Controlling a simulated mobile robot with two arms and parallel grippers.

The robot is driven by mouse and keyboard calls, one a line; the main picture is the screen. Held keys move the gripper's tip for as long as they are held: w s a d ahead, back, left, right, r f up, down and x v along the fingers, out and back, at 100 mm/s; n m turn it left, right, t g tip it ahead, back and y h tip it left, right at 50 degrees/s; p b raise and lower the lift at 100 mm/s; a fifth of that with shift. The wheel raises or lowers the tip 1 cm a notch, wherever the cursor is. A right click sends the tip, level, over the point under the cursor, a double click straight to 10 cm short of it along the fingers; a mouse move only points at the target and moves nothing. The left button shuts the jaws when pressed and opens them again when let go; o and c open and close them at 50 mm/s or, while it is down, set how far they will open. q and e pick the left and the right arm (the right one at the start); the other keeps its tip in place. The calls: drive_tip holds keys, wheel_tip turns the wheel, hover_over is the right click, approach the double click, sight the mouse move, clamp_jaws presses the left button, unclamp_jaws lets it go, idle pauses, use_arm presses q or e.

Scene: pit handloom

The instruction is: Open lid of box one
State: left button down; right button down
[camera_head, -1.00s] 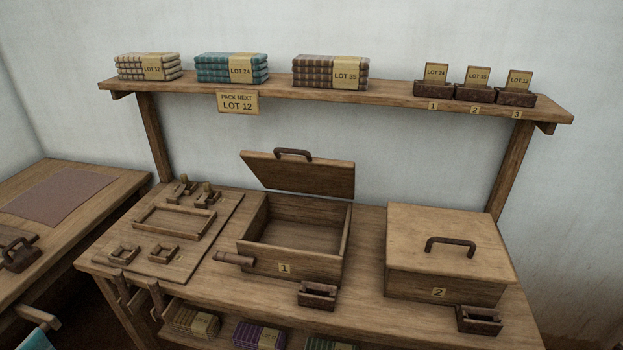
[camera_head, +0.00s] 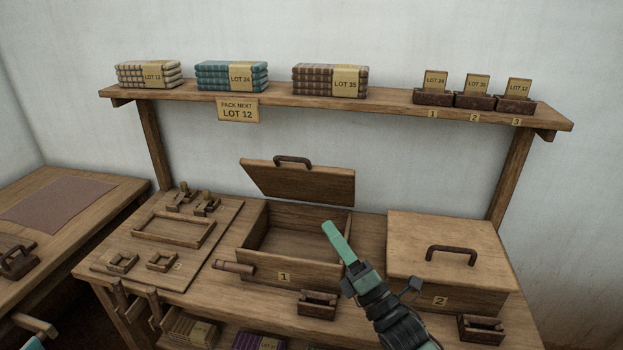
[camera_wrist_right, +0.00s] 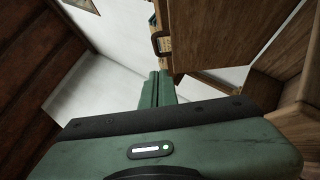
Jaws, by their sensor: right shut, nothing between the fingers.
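Box one (camera_head: 306,269), marked 1, stands on the workbench with its inside open to view and empty. Its lid (camera_head: 298,184) is raised and tilted above the back of the box, with a dark handle (camera_head: 293,160) on its top edge. In the right wrist view a wooden panel with a dark handle (camera_wrist_right: 160,42), seemingly this lid, shows beyond the fingers. My right gripper (camera_head: 332,232) is shut and empty, in front of the right side of box one in the head view; its closed green fingers show in the right wrist view (camera_wrist_right: 160,86). My left gripper is not in view.
Box two (camera_head: 410,279), closed, stands to the right. Small dark holders (camera_head: 318,304) sit before the boxes. A board with wooden fittings (camera_head: 135,262) lies left. A shelf (camera_head: 390,96) above carries cloth stacks and lot cards. A sign (camera_head: 238,110) reads LOT 12.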

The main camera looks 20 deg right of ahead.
drive_tip(key=p, duration=0.2)
approach(300, 162)
drive_tip(key=w+a, duration=0.2)
drive_tip(key=a, duration=0.1)
drive_tip(key=shift+w+d+r+p, duration=0.3)
drive_tip(key=shift+w+d, duration=0.05)
drive_tip(key=shift+w, duration=0.2)
drive_tip(key=shift+w+d+r+p, duration=0.25)
drive_tip(key=shift+w+d+r, duration=0.1)
drive_tip(key=shift+w, duration=0.2)
drive_tip(key=shift+w+d+r+p, duration=0.3)
drive_tip(key=shift+w+d, duration=0.05)
drive_tip(key=shift+w, duration=0.2)
drive_tip(key=shift+r, duration=0.1)
